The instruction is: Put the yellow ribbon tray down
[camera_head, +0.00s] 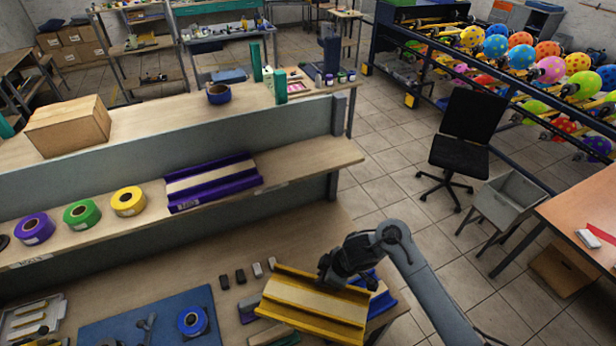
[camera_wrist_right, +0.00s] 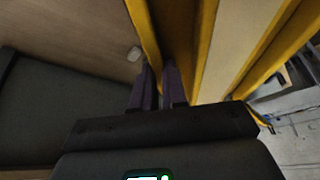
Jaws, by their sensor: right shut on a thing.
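The yellow ribbon tray (camera_head: 312,303) is a long tray with yellow rails and a pale wooden middle. In the head view it is over the right end of the lower workbench, slightly tilted. My right gripper (camera_head: 332,283) is at the tray's far right side. In the right wrist view, the fingers of my right gripper (camera_wrist_right: 157,85) are closed on the yellow wall of the tray (camera_wrist_right: 145,35). I cannot tell whether the tray's underside touches the bench. My left gripper is not in view.
A blue tray (camera_head: 372,290) lies partly hidden behind my right gripper. Small dark and grey blocks (camera_head: 240,276) stand left of the yellow tray. A blue mat (camera_head: 150,318) holds a blue ribbon roll (camera_head: 192,320). A purple tray (camera_head: 212,183) sits on the shelf above beside ribbon rolls.

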